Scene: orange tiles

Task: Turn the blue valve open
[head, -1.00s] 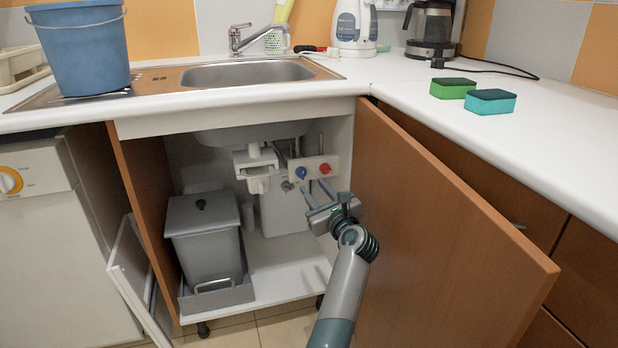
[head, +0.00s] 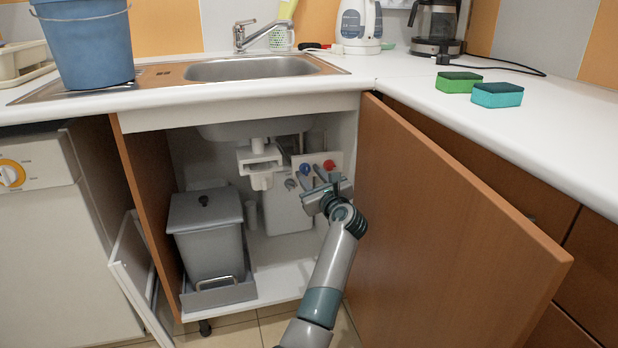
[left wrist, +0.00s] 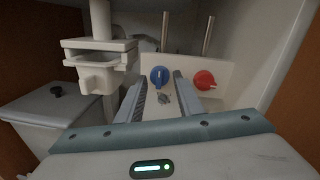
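The blue valve (head: 305,169) is a round knob on a white panel under the sink, and it also shows in the left wrist view (left wrist: 159,76). A red valve (head: 329,165) sits to its right on the same panel. My left gripper (head: 318,183) is inside the cabinet just in front of the panel. In the left wrist view its two fingers (left wrist: 157,95) are apart, with nothing between them. The blue valve appears beyond the fingertips and between them, apart from them as far as I can tell. My right gripper is in neither view.
The open brown cabinet door (head: 450,220) stands close to the right of my arm. A grey bin (head: 207,238) stands at the cabinet's left. The white drain trap (head: 260,165) hangs left of the valves. The worktop (head: 400,90) is above.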

